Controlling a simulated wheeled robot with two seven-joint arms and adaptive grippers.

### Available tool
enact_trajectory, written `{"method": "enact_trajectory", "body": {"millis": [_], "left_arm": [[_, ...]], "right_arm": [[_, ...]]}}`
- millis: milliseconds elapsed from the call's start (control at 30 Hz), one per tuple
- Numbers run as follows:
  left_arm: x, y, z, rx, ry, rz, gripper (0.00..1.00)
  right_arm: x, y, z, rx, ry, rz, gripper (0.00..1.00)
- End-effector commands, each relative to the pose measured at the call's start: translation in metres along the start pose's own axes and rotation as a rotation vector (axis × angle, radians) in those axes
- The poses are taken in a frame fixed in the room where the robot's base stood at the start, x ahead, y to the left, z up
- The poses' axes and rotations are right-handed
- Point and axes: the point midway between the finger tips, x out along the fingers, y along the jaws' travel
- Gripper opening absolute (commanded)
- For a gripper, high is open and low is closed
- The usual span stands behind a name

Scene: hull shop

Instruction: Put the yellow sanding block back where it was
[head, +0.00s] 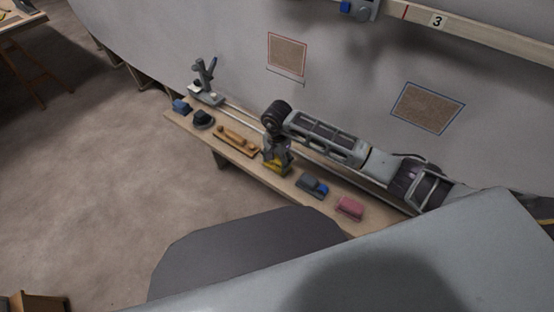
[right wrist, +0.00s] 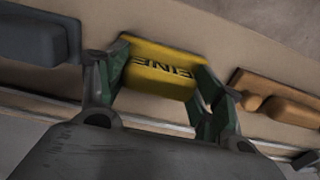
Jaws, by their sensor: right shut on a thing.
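The yellow sanding block (head: 275,169) is at the middle of the long wooden plank, low between the fingers of my right gripper (head: 276,157). In the right wrist view the yellow block (right wrist: 163,68) shows dark lettering that appears to read FINE, upside down. The fingers of my right gripper (right wrist: 158,92) are shut on it, one at each end. The block is on or just above the plank; I cannot tell which. My left gripper is not in view.
On the plank (head: 178,119), a wooden tool (head: 237,140) lies left of the block and a grey-blue tool (head: 312,185) right of it, then a pink block (head: 349,208). Dark and blue blocks (head: 181,106) and a grey stand tool (head: 207,85) are farther left. The hull wall (head: 200,35) rises behind.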

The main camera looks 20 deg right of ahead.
Motion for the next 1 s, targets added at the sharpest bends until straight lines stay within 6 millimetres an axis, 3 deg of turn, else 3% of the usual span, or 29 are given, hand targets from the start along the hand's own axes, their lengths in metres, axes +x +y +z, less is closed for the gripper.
{"method": "enact_trajectory", "body": {"millis": [367,400,533,1000], "left_arm": [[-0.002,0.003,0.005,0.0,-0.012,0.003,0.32],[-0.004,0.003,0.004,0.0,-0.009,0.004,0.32],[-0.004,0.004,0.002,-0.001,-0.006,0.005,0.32],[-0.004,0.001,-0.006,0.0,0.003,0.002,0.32]], "right_arm": [[0.002,0.0,0.0,0.001,0.0,0.0,0.46],[0.002,0.0,0.0,0.001,0.0,0.0,0.72],[0.002,0.0,0.0,0.0,0.0,0.0,0.88],[0.002,0.0,0.0,0.0,0.0,0.0,0.88]]}}
